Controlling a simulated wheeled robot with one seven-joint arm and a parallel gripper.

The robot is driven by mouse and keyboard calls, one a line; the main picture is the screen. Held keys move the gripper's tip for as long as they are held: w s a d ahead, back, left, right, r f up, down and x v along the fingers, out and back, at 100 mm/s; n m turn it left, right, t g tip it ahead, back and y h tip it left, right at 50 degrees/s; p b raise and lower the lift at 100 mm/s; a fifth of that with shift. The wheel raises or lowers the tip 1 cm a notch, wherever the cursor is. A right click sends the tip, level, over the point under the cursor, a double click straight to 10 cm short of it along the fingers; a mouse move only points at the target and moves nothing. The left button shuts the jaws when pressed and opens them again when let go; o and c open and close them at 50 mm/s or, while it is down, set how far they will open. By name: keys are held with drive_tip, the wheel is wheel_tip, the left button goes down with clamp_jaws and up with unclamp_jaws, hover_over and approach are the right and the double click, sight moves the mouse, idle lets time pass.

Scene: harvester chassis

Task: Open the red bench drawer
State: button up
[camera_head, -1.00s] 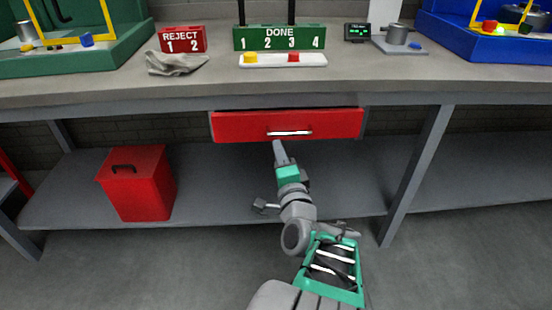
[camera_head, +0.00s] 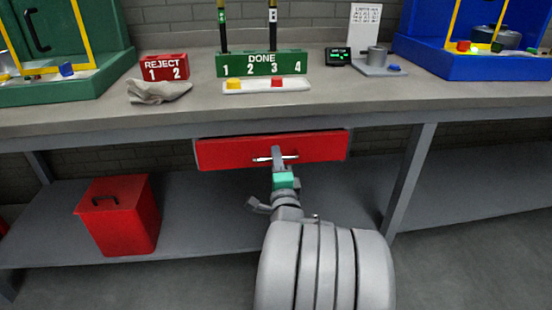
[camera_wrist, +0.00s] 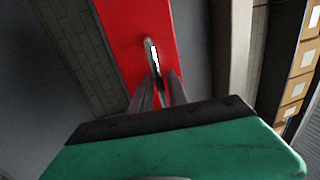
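The red bench drawer (camera_head: 225,152) is under the front edge of the workbench, and its front looks flush or nearly so. Its metal bar handle (camera_head: 262,159) is at the middle of the drawer front. My gripper (camera_head: 277,153) is at the handle, with its fingers overlapping it in the head view. In the wrist view the red drawer front (camera_wrist: 118,35) fills the top middle, and the handle (camera_wrist: 152,55) lies at the tips of my two fingers (camera_wrist: 158,85). A gap shows between the fingers lower down. Whether they press on the handle is unclear.
A red lidded bin (camera_head: 118,220) stands on the grey lower shelf at left. A bench leg (camera_head: 408,180) stands right of the drawer. On the worktop are a grey cloth (camera_head: 160,90), the REJECT block (camera_head: 164,68), the DONE rack (camera_head: 262,64) and a white tray (camera_head: 255,91).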

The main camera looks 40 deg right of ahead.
clamp_jaws()
idle(1.3)
